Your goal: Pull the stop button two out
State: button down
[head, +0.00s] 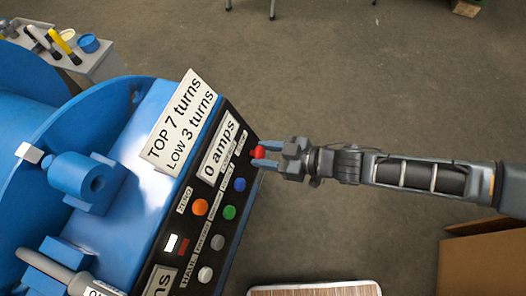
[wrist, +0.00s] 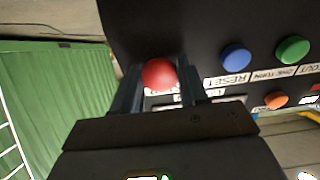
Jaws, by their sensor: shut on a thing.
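The red stop button (head: 259,152) sits at the upper right edge of the black control panel (head: 222,177) on the blue machine. In the wrist view the same red button (wrist: 159,73) shows as a round knob in front of the dark panel. My gripper (head: 262,155) has its two fingers around the red button, one on each side, and is shut on it. The fingers (wrist: 158,88) also flank the button in the wrist view. The label by the button is partly hidden by the fingers, so I cannot read it.
Close to the red button are a blue button (head: 239,184) and a green button (head: 229,212), with an orange button (head: 200,207) farther left. A sign plate (head: 180,122) stands above the panel. Cardboard (head: 480,258) lies at lower right.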

jog(key=c, duration=0.7)
grip_release()
jog(key=shift+o, duration=0.2)
jog(key=shift+d, duration=0.1)
jog(key=v, duration=0.7)
jog(key=shift+d, duration=0.3)
jog(key=shift+s+r, duration=0.15)
jog(key=shift+b, duration=0.3)
